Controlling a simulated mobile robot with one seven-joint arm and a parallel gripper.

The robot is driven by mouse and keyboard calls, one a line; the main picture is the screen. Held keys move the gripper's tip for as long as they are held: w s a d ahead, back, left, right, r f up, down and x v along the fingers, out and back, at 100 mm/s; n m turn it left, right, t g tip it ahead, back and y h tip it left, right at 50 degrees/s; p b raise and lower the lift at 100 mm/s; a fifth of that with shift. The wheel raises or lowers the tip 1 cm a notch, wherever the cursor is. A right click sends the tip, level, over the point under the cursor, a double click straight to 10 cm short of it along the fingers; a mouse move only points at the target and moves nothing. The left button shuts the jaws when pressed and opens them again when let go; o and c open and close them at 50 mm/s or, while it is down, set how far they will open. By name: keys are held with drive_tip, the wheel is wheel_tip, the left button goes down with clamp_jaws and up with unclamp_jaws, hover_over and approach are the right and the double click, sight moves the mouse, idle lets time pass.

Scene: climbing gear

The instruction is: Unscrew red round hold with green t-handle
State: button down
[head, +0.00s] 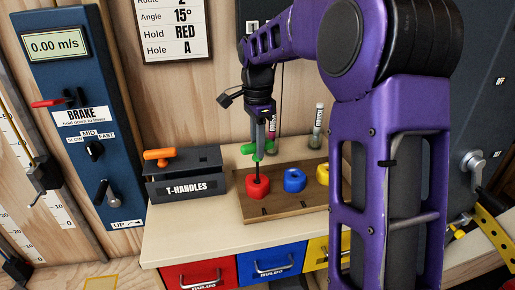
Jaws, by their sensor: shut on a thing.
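The red round hold (258,190) sits on the left part of a wooden board (285,204) on the table. The green t-handle (246,149) stands upright above it, its dark shaft reaching down to the middle of the hold. I cannot tell how deep the tip sits in the hold. My gripper (258,146) points down and is shut on the green handle, directly above the red hold. My gripper's fingers hide part of the handle.
A blue hold (294,181) and a yellow hold (323,175) sit to the right on the board. A T-HANDLES box (187,187) with an orange t-handle (159,157) stands at left. A brake panel (90,120) is farther left. Small bottles (317,125) stand behind. My arm covers the right side.

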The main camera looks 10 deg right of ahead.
drive_tip(key=shift+f+n, duration=0.2)
drive_tip(key=shift+n, duration=0.6)
wheel_tip(320, 180, up, 2)
drive_tip(key=shift+r+p, duration=0.2)
drive_tip(key=shift+p, duration=0.85)
drive_tip(key=shift+r, duration=0.2)
drive_tip(key=m+p, duration=0.1)
drive_tip(key=m, duration=0.3)
drive_tip(key=shift+m, duration=0.3)
drive_tip(key=m+p, duration=0.2)
drive_tip(key=m, duration=0.3)
drive_tip(key=shift+m, duration=0.3)
drive_tip(key=m+p, duration=0.3)
drive_tip(key=m, duration=0.4)
drive_tip(key=shift+f+m, duration=0.2)
drive_tip(key=shift+m, duration=0.5)
drive_tip(key=shift+a+m, duration=0.1)
drive_tip(key=shift+m, duration=1.1)
drive_tip(key=shift+r+m, duration=0.15)
drive_tip(key=shift+m, duration=0.15)
drive_tip(key=shift+r, duration=0.9)
